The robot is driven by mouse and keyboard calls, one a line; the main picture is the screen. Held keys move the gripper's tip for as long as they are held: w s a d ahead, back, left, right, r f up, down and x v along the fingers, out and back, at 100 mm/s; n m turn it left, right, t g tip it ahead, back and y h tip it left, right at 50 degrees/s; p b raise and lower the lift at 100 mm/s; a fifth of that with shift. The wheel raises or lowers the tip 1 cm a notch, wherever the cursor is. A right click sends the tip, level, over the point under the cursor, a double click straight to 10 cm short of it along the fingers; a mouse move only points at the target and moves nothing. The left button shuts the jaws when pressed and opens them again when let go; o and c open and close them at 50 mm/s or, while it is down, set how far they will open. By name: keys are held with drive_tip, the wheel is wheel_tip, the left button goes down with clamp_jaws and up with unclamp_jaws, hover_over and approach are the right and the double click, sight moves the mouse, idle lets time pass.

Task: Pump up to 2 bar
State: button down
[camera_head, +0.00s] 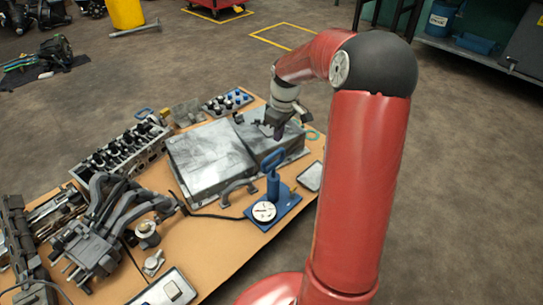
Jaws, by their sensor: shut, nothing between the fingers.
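A blue hand pump (273,185) with a loop handle (272,160) stands upright on a blue base plate at the right front of the board. A round white gauge (264,211) sits on the plate at the pump's left; its reading is too small to tell. A dark hose (215,215) runs left from the gauge. My gripper (278,133) is shut and empty, pointing down. In the picture it is just above the pump handle, apart from it, over the grey metal box behind.
The wooden board (225,250) holds grey metal boxes (208,155), a cylinder head (120,150), a manifold (100,225) and a small tray (165,290). A flat panel (311,177) lies right of the pump.

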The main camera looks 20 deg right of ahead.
drive_tip(key=shift+w+f, duration=0.1)
idle(0.3)
drive_tip(key=f+b, duration=0.6)
drive_tip(key=shift+w+a+f+b, duration=0.25)
drive_tip(key=shift+f+b, duration=0.05)
drive_tip(key=shift+f, duration=0.1)
drive_tip(key=shift+f+b, duration=0.9)
drive_tip(key=shift+f, duration=1.05)
drive_tip(key=shift+s+r, duration=0.1)
drive_tip(key=p, duration=0.4)
approach(275, 155)
drive_tip(key=shift+s+d+f, duration=0.85)
drive_tip(key=shift+s+f, duration=0.2)
drive_tip(key=shift+s, duration=0.25)
